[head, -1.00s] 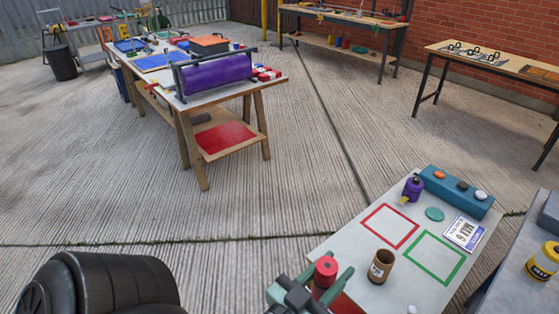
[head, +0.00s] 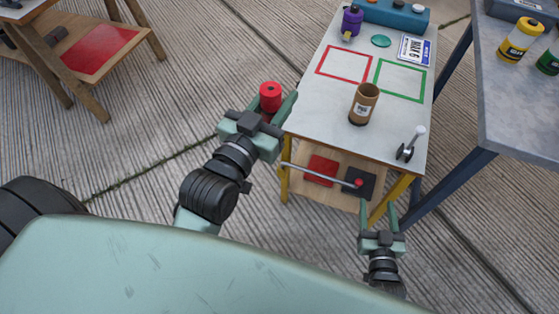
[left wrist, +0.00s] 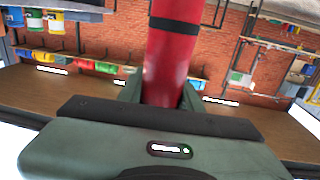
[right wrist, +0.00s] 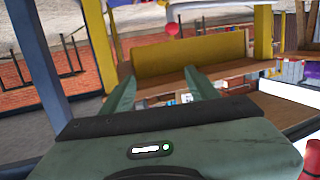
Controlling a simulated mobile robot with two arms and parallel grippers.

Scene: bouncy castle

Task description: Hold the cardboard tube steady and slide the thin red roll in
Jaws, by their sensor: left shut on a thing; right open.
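The thin red roll (head: 270,97) is upright in my left gripper (head: 272,110), which is shut on it at the left edge of the small table. In the left wrist view the red roll (left wrist: 171,60) has a dark band and stands between the fingers. The brown cardboard tube (head: 363,104) stands upright on the table, open end up, with a printed label on its side. My right gripper (head: 378,218) is open and empty, low in front of the table's front edge. In the right wrist view its fingers (right wrist: 160,92) are apart with nothing between them.
The small table (head: 320,125) has red (head: 343,66) and green (head: 400,80) outlined squares. A purple bottle (head: 351,22) and teal disc (head: 381,41) are behind, a white-tipped lever (head: 411,145) at front right. A lower shelf (head: 300,185) has a rod (head: 325,176). A grey table (head: 510,110) stands right.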

